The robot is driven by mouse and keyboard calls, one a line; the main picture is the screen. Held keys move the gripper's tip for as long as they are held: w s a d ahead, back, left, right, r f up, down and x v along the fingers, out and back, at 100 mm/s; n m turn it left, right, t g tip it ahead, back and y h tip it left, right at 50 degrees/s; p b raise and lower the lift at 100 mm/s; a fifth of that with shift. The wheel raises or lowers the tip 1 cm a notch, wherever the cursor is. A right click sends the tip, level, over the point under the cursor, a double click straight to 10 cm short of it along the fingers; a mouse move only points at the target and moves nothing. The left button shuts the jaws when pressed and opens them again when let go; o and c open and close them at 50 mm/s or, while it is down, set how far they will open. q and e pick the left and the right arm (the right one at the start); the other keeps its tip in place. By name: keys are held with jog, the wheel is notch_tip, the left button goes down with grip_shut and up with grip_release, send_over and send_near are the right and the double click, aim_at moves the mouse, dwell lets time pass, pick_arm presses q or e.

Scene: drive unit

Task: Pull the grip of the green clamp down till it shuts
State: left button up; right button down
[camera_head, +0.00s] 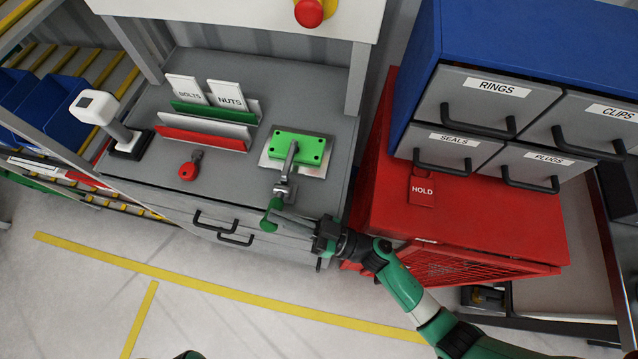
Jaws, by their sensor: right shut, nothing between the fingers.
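The green clamp (285,188) is a metal toggle clamp at the front edge of the grey workbench. Its metal arm reaches over a green block (308,150) on a pale plate. Its green grip (271,210) sticks out past the bench's front edge. My right gripper (285,219) comes in from the right, with its shut, empty fingers pointing left. The fingertips are right at the grip and overlap it in the picture. I cannot tell whether they touch it. My left gripper is out of view.
A red-knobbed tool (190,168) lies on the bench, left of the clamp. Red and green racks with BOLTS and NUTS cards (228,94) stand behind it. A white-headed device (97,108) is at the left. A red cabinet (450,217) stands close on the right, near my right arm.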

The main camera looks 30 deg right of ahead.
jog(key=p+v, duration=0.1)
jog(key=v, duration=1)
jog(key=shift+s, duration=0.15)
jog(key=shift+d, duration=0.15)
